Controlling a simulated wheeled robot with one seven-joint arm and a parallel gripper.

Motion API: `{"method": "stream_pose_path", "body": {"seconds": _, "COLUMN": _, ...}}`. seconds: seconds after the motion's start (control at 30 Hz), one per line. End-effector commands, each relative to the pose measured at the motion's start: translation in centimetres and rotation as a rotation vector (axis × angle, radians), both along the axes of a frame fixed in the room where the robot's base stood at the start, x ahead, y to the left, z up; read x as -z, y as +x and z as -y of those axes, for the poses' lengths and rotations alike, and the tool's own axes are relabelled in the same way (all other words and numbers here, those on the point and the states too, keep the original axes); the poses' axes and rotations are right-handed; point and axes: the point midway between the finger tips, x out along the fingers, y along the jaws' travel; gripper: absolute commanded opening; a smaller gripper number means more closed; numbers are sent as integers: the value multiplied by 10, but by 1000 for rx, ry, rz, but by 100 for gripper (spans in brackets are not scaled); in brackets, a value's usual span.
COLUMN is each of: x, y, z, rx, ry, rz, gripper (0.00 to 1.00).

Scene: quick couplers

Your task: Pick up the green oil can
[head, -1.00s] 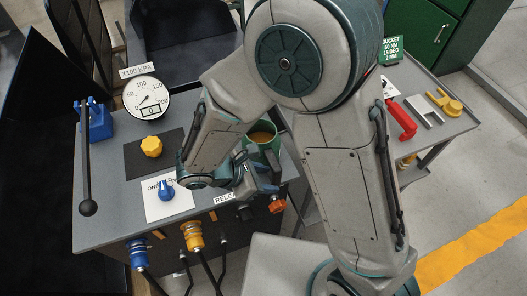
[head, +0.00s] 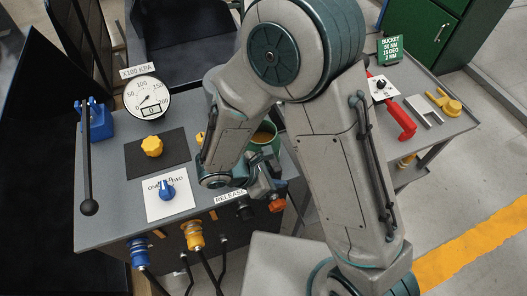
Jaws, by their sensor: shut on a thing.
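The green oil can (head: 269,147) stands upright at the right part of the grey bench, its open top showing amber oil inside. My arm's forearm hides its left side. My gripper (head: 264,174) is low at the near side of the can, with its jaws shut on it. The fingertips and the exact place of contact are largely hidden. I cannot tell whether the can's base touches the bench.
The grey bench (head: 105,212) carries a gauge (head: 147,97), a yellow knob (head: 152,146), a blue selector (head: 167,189) and a black lever (head: 87,160). An orange knob (head: 277,204) is close below my gripper. A side table (head: 455,125) at right holds a red handle (head: 401,120).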

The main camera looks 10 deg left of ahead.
Motion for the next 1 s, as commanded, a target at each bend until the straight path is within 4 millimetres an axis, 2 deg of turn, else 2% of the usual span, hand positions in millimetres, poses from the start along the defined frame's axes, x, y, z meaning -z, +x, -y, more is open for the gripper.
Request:
{"method": "stream_pose_path", "body": {"seconds": 0.47, "x": -10, "y": 1, "z": -1, "rx": 0, "ry": 2, "rz": 5, "gripper": 0}}
{"method": "stream_pose_path", "body": {"seconds": 0.73, "x": -43, "y": 1, "z": -1, "rx": 1, "ry": 5, "rz": 7, "gripper": 0}}
{"method": "stream_pose_path", "body": {"seconds": 1.0, "x": -68, "y": -29, "z": 32, "rx": -1, "ry": 2, "rz": 6, "gripper": 0}}
